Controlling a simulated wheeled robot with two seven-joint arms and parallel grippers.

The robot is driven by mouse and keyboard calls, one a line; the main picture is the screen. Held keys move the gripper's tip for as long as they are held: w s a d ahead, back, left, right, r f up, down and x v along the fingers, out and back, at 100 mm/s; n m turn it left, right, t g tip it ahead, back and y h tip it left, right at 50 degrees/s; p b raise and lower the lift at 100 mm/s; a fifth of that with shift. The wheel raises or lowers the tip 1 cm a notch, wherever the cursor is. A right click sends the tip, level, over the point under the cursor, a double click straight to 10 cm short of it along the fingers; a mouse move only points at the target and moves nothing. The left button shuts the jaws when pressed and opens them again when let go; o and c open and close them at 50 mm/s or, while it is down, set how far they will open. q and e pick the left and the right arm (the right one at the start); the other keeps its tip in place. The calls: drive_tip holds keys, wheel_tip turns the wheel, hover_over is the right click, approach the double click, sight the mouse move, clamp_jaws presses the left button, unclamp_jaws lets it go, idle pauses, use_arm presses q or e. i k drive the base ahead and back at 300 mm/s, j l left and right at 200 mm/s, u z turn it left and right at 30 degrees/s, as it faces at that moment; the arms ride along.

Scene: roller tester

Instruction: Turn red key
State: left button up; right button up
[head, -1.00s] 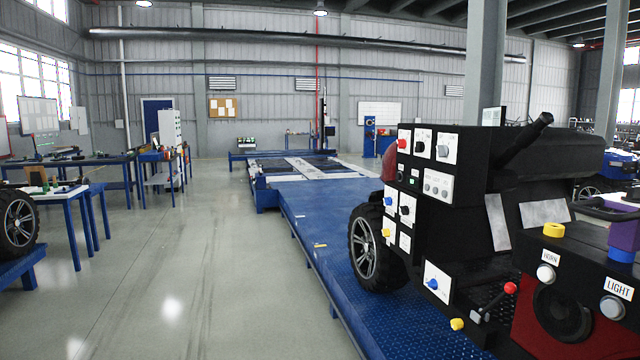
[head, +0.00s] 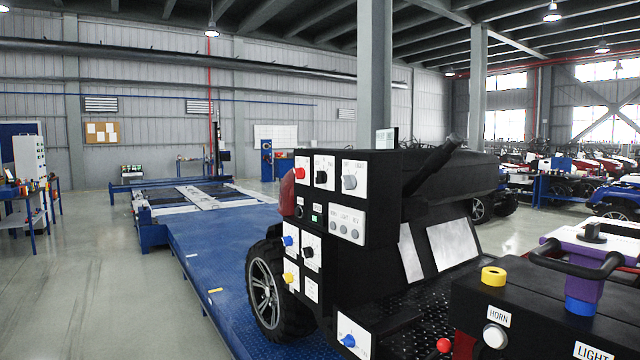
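A red knob (head: 300,173), probably the red key, sits on a white plate at the upper left of the black control panel (head: 379,200) in the head view. It is small, and its exact angle cannot be told. Next to it on the panel are a black switch (head: 321,177) and a grey knob (head: 349,182). A separate red ball-shaped knob (head: 444,345) shows low in the picture. Neither of my grippers is in view.
The panel stands on a vehicle with a black wheel (head: 267,291), on a blue platform (head: 215,250). A purple steering column (head: 584,282) and a yellow ring (head: 494,276) are at the right. Grey floor (head: 120,290) is open at the left.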

sight(299, 173)
drive_tip(key=i+j+z, duration=0.1)
drive_tip(key=i+z, duration=0.15)
drive_tip(key=z, duration=0.2)
drive_tip(key=i+j+z, duration=0.15)
drive_tip(key=z, duration=0.35)
drive_tip(key=i, duration=0.05)
